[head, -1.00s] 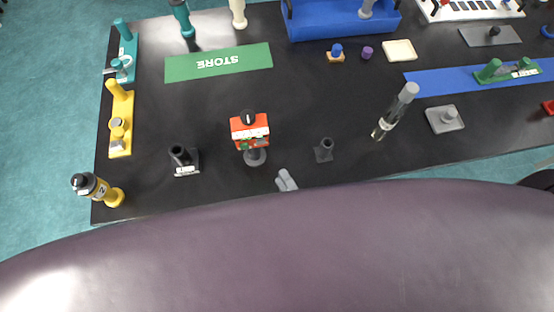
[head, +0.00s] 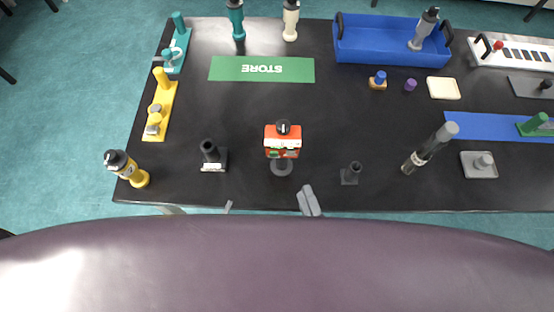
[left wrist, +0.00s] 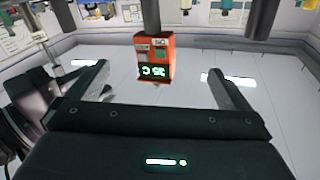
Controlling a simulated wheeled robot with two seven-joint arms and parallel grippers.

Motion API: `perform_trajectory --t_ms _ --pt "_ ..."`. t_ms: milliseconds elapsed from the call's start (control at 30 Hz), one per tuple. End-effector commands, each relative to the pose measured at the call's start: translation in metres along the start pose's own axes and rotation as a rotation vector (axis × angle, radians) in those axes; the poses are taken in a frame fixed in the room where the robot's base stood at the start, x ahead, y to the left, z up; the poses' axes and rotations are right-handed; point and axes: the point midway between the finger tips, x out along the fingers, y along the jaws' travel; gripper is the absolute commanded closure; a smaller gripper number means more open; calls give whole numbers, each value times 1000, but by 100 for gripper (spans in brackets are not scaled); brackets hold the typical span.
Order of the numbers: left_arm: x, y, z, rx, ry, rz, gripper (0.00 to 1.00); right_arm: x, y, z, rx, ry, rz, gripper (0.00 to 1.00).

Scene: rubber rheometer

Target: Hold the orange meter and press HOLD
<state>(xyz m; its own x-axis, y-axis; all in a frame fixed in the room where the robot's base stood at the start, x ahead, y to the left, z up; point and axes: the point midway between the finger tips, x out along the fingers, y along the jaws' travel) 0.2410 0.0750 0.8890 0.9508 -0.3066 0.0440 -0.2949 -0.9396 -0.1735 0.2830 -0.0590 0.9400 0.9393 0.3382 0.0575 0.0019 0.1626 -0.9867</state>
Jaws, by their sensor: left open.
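The orange meter (head: 282,141) stands upright on a dark round stand near the front of the black table, with a black knob on top. In the left wrist view the meter (left wrist: 155,58) appears upside down, with a lit green display and small coloured patches; I cannot read which is HOLD. My left gripper (head: 199,207) shows only its fingertips at the table's front edge, left of the meter and apart from it. In the left wrist view its fingers (left wrist: 155,80) are spread and empty, with the meter beyond them. My right gripper (head: 309,200) has its fingers together, front right of the meter.
Dark holders stand left (head: 212,156) and right (head: 351,173) of the meter. A yellow-and-black tool (head: 125,167) stands at the left corner, and a grey-topped clear tool (head: 430,147) leans at right.

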Motion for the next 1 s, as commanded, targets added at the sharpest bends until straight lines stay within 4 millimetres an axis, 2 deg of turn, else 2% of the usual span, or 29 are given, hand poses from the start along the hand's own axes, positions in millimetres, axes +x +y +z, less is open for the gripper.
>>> perform_trajectory --t_ms 33,200,367,500,600,1000 --pt "19 5 -18 -11 12 -49 0 0 0 0 0 0 0 64" --pt "71 9 -75 -44 20 -206 0 0 0 0 0 0 0 64" --pt "104 1 -122 -92 7 -332 0 0 0 0 -1 0 0 64" --pt "124 14 -118 -152 -52 -314 0 0 0 0 -1 0 0 64" --pt "132 15 -117 -167 -65 -310 0 0 0 0 0 0 0 64" --pt "186 -1 -111 -168 -67 -308 0 0 0 0 0 0 0 64"
